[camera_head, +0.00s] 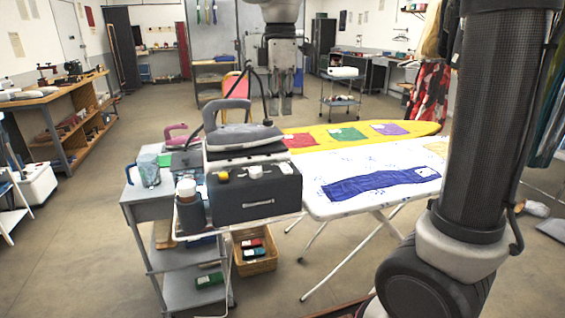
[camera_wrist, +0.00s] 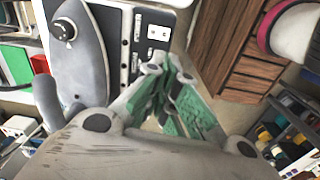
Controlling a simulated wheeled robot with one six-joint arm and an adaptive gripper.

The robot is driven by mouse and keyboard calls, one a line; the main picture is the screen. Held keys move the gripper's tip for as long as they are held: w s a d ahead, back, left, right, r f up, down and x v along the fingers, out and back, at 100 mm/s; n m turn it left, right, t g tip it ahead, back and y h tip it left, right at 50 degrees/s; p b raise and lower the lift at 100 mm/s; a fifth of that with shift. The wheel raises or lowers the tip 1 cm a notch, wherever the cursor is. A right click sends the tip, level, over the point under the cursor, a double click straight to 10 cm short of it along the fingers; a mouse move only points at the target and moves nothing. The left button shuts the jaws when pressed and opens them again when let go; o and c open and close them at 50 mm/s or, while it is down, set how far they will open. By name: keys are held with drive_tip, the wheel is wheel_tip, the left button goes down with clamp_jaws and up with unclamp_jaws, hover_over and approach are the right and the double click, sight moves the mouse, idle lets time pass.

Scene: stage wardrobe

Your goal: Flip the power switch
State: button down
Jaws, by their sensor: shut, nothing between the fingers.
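In the wrist view a dark panel (camera_wrist: 125,45) carries small controls and a white rocker-like piece (camera_wrist: 157,32), which looks like the power switch; its position is too small to tell. My gripper (camera_wrist: 170,67) is shut and empty, its fingertips just below the white piece in the picture; I cannot tell if they touch. A grey iron (camera_wrist: 78,55) with a round knob lies left of the panel.
A crate (camera_head: 256,266) sits below.

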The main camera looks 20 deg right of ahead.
sight(281, 174)
drive_tip(key=shift+s+f+n, duration=0.1)
drive_tip(key=shift+s+n, duration=0.05)
drive_tip(key=shift+n, duration=0.45)
drive_tip(key=shift+d, duration=0.1)
wheel_tip(281, 174, down, 14)
idle(0.5)
drive_tip(key=shift+w+r, duration=0.25)
drive_tip(key=shift+w, duration=0.45)
drive_tip(key=shift+r, duration=0.1)
wheel_tip(281, 174, up, 14)
drive_tip(key=w, duration=0.2)
drive_tip(key=shift+f, duration=0.2)
